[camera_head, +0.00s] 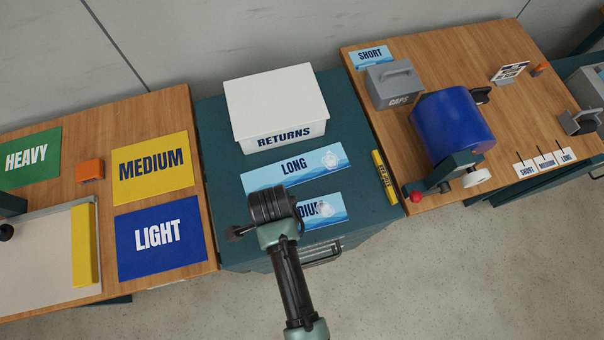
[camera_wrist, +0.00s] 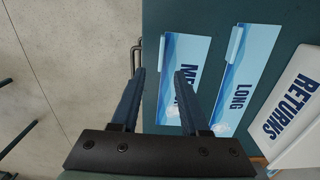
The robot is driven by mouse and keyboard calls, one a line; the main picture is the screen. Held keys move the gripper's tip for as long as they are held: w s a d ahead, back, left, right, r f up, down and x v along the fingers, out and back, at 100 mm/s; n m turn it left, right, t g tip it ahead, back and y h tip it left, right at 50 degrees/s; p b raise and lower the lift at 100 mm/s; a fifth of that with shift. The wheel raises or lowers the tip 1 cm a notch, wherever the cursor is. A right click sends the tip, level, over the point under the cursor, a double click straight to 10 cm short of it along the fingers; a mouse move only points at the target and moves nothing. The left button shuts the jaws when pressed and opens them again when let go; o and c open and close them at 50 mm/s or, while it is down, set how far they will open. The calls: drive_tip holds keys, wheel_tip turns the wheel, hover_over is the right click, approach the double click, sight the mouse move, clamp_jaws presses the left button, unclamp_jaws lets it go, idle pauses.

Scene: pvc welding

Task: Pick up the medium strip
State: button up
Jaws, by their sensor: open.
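The light blue MEDIUM card (camera_head: 331,215) lies on the teal cabinet top, partly hidden by my gripper in the head view. In the wrist view the MEDIUM card (camera_wrist: 185,58) shows with a narrow pale blue piece (camera_wrist: 163,52) along its left edge; I cannot tell if this is the strip or print. My gripper (camera_wrist: 160,72) is open and empty above the cabinet's front edge, its fingers on either side of that pale piece in the picture. The head view shows the gripper from above, fingertips hidden.
The LONG card (camera_head: 293,171) lies behind, with a similar pale piece (camera_wrist: 235,44). A white RETURNS box (camera_head: 275,105) stands at the back. A yellow marker (camera_head: 385,177) lies at right. Wooden tables flank the cabinet; its handle (camera_head: 322,256) sticks out in front.

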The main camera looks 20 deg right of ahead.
drive_tip(key=shift+f+p, duration=0.3)
drive_tip(key=shift+f, duration=3.05)
clamp_jaws()
